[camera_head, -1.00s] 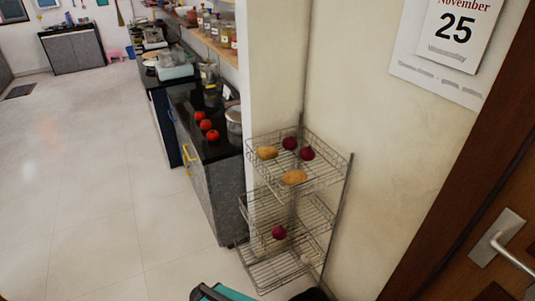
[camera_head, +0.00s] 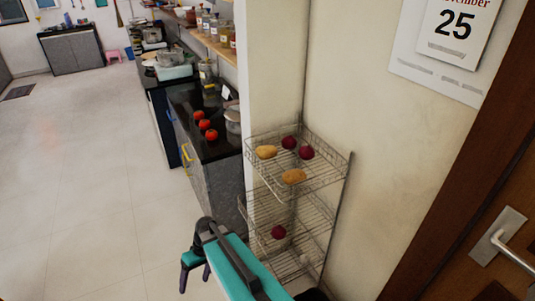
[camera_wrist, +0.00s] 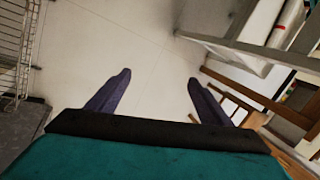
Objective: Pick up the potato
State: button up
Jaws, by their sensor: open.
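Two tan potatoes lie on the top tier of a wire rack (camera_head: 325,183): one potato (camera_head: 266,152) at the left rear and another potato (camera_head: 294,176) nearer the front. My gripper (camera_head: 194,277) is left of the rack and below its top tier, apart from both potatoes. In the wrist view my gripper (camera_wrist: 158,78) has its two dark fingers spread, with only floor between them. No potato shows in the wrist view.
Two dark red onions (camera_head: 289,142) (camera_head: 306,152) share the top tier, and another onion (camera_head: 278,232) sits on a lower tier. A counter with several tomatoes (camera_head: 205,124) stands behind the rack. A wall is at the right. The floor at left is clear.

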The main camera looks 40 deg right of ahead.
aim_at(274, 152)
jog(key=w+d+r+n+t+y, duration=0.1)
jog(key=w+d+r+t, duration=0.2)
jog(key=w+d+r, duration=0.4)
jog(key=w+d+r+t, duration=0.2)
jog(key=w+d+r, duration=0.3)
jog(key=w+r, duration=0.3)
jog(key=w+d+r+n+t+b, duration=0.1)
jog(key=w+d+r+t, duration=0.1)
jog(key=d+r, duration=0.6)
jog(key=w+d+r+n+t, duration=0.1)
jog(key=d+r+t, duration=0.3)
jog(key=r, duration=0.7)
jog(key=s+d+r+h+b, duration=0.1)
jog(key=s+d+r, duration=0.3)
jog(key=s+d, duration=0.5)
jog(key=s+d+r+t+h+b, duration=0.1)
jog(key=s+d+r, duration=0.3)
jog(key=s+d, duration=0.5)
jog(key=d, duration=0.6)
jog(key=shift+s+d+r+t, duration=0.15)
jog(key=shift+s+r+t, duration=0.1)
jog(key=shift+t, duration=0.05)
jog(key=shift+f, duration=0.15)
